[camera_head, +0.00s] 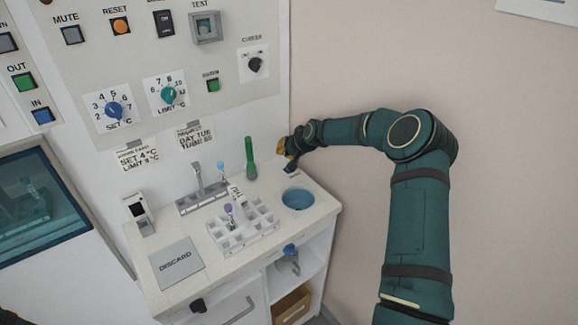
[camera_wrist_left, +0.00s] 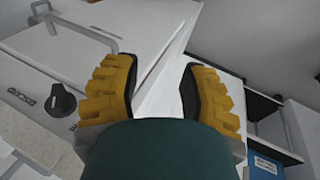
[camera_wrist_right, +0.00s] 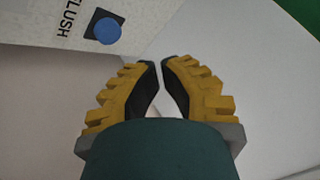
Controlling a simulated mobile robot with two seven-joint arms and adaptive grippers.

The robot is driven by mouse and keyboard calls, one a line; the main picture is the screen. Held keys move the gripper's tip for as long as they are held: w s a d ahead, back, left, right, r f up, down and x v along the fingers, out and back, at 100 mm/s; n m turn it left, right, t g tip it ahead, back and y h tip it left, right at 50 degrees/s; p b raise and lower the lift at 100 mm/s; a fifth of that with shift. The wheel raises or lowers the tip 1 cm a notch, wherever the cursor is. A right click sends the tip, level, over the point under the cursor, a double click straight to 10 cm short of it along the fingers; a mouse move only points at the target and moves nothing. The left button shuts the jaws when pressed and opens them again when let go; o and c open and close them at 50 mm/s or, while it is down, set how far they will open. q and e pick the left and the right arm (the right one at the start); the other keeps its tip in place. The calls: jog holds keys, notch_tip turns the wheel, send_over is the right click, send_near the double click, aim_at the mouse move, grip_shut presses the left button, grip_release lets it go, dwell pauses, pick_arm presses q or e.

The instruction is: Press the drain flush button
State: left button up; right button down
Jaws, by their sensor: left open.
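The flush button (camera_wrist_right: 107,31) is a round blue button on a pale panel, beside the printed word FLUSH, at the top left of the right wrist view. My right gripper (camera_wrist_right: 160,64) has its fingertips close together with a narrow gap and nothing between them. The button lies up and left of its tips, apart from them in the picture. In the head view the right gripper (camera_head: 287,157) is over the back right of the counter, behind the blue basin (camera_head: 298,199). I cannot make out the button there. My left gripper (camera_wrist_left: 160,85) is open and empty.
A green-capped tube (camera_head: 250,160) stands left of the right gripper. A white tube rack (camera_head: 243,228) and a DISCARD plate (camera_head: 176,262) are on the counter (camera_head: 220,265). The wall panel with knobs and buttons rises behind. A black knob (camera_wrist_left: 63,100) is near the left gripper.

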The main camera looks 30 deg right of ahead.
jog(key=shift+r+p, duration=0.45)
jog(key=shift+r, duration=0.85)
jog(key=shift+f, duration=0.1)
